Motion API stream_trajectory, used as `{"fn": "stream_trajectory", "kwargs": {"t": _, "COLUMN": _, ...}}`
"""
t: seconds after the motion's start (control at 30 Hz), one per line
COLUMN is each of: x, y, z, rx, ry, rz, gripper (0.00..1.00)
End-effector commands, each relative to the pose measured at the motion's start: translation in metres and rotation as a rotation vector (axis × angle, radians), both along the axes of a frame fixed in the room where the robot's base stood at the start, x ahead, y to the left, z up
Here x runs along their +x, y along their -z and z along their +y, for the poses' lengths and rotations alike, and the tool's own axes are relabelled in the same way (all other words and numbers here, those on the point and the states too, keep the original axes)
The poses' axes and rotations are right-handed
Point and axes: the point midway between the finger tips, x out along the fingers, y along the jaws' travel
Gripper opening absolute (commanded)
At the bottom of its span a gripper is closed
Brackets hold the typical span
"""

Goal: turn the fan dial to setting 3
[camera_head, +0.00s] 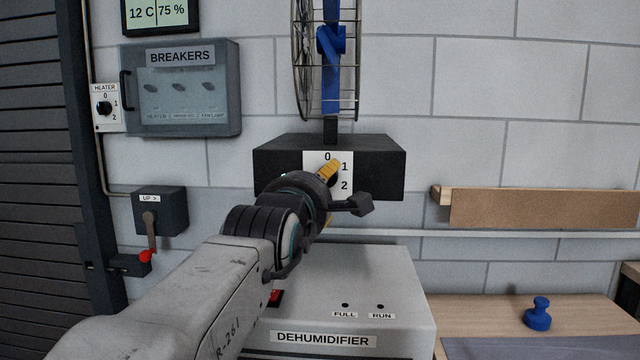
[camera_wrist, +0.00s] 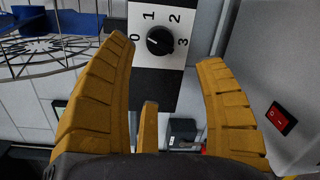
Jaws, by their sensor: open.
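The fan dial (camera_wrist: 159,41) is a round black knob on a white plate (camera_wrist: 183,15) marked 0, 1, 2 and 3. Its small pale mark appears to face the 0 side. In the head view the plate (camera_head: 316,157) is on the front of a black box (camera_head: 380,160) under the fan (camera_head: 331,45), and my gripper hides most of the knob and the 3. My gripper (camera_wrist: 168,52) is open, its yellow fingers on either side of the knob in the wrist view, with nothing between them. It also shows in the head view (camera_head: 331,172). I cannot tell whether it touches the knob.
A dehumidifier (camera_head: 400,290) with a red switch (camera_wrist: 281,118) stands below. To the left are a heater dial (camera_head: 104,108), a breaker box (camera_head: 180,90) and a red-ended lever (camera_head: 149,235). A wooden ledge (camera_head: 540,208) and a blue knobbed object (camera_head: 538,314) are at right.

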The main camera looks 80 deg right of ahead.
Motion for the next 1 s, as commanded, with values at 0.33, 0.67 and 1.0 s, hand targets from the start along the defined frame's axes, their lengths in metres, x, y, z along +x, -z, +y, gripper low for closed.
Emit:
{"fn": "stream_trajectory", "kwargs": {"t": 0.33, "x": 0.001, "y": -0.001, "z": 0.029, "rx": 0.001, "ry": -0.001, "rz": 0.0, "gripper": 0.64}}
{"fn": "stream_trajectory", "kwargs": {"t": 0.67, "x": 0.001, "y": -0.001, "z": 0.031, "rx": 0.002, "ry": 0.0, "rz": 0.0, "gripper": 0.64}}
{"fn": "stream_trajectory", "kwargs": {"t": 1.0, "x": 0.023, "y": 0.005, "z": 0.009, "rx": 0.062, "ry": -0.055, "rz": -0.001, "gripper": 0.63}}
